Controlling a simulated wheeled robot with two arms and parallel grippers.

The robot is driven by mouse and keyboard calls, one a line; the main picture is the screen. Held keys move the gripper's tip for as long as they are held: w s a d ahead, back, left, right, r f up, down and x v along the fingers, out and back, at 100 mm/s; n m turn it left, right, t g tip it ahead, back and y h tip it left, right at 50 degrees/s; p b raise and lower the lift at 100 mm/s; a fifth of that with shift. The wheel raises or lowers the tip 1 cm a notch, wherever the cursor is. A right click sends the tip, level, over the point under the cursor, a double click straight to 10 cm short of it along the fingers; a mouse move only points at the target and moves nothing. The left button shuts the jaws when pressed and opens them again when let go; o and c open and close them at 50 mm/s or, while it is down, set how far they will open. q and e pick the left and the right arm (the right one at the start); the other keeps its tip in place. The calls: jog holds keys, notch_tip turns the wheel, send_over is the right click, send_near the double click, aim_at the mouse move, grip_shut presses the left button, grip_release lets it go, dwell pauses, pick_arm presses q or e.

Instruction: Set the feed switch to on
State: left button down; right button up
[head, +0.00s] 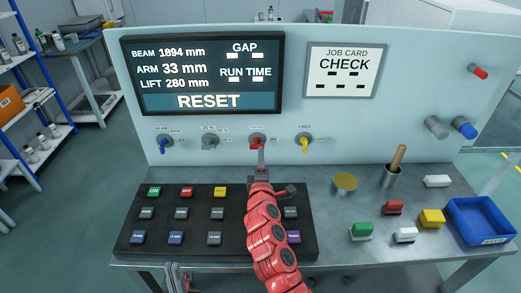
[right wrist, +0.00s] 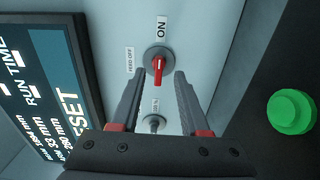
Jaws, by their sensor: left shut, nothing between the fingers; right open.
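The feed switch (head: 257,142) is a red-handled rotary knob on the upright panel, second from the right in a row of switches. In the right wrist view the red handle (right wrist: 158,70) shows on a grey round base, with an ON label above and a FEED OFF label to the left. The handle lies along the picture's vertical; I cannot tell its exact setting. My right gripper (head: 261,155) is open in front of the switch; its fingertips (right wrist: 159,78) flank the handle with gaps, and contact does not show. My left gripper (head: 177,277) is shut and empty, low at the desk's front edge.
Blue (head: 162,146), grey (head: 210,142) and yellow (head: 304,142) switches share the row. A black button console (head: 128,240) lies below. A cup with a wooden handle (head: 391,177), loose blocks and a blue tray (head: 480,218) stand to the right.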

jog(key=s+b, duration=0.1)
jog(key=s, duration=1)
jog(key=shift+s, duration=0.2)
